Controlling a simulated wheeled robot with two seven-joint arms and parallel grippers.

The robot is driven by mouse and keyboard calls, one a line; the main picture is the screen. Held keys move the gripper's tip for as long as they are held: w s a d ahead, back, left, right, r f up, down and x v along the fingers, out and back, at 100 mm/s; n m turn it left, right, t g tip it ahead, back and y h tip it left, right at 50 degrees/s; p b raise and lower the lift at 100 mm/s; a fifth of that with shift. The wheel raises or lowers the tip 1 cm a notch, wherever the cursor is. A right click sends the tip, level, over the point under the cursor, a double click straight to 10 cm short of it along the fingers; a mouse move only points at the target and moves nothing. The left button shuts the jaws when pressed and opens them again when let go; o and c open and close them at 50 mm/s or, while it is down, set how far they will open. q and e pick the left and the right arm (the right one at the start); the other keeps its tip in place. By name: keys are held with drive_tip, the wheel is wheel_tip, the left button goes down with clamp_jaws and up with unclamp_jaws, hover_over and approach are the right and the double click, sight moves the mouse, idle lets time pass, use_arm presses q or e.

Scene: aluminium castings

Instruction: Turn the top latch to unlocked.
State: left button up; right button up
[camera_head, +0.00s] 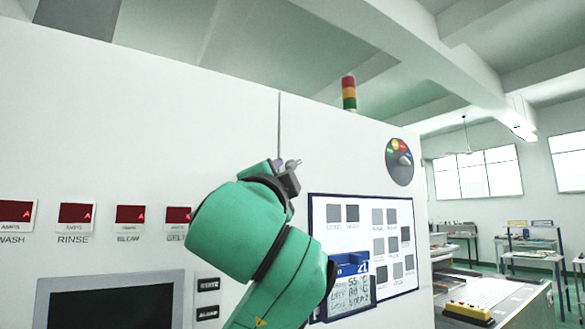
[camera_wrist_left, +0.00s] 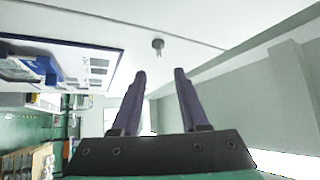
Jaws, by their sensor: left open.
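The top latch (camera_wrist_left: 158,43) is a small grey knob with a short stem on the white cabinet front, close to the panel seam. In the head view the latch (camera_head: 293,163) shows just past my gripper, above the notice board. My left gripper (camera_wrist_left: 160,74) has two dark purple fingers, open and empty. The latch lies ahead of the fingertips, in line with the gap, and looks apart from them. In the head view my left gripper (camera_head: 276,167) is mostly hidden behind my green wrist. I cannot tell how the latch is set. My right gripper is not in view.
A blue-framed board (camera_head: 391,244) with grey squares is on the cabinet, with a blue calendar-like display (camera_head: 350,289) at its lower left. A round dial (camera_head: 400,160) sits at upper right. Red indicators (camera_head: 76,213) and a screen (camera_head: 110,305) are at left. The room beyond is open.

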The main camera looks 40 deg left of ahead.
sight(295, 166)
use_arm(q)
drive_tip(key=p+x, duration=0.6)
drive_tip(key=x, duration=0.6)
drive_tip(key=shift+w+r, duration=0.15)
drive_tip(key=shift+w+a, duration=0.15)
drive_tip(key=shift+w, duration=0.2)
clamp_jaws()
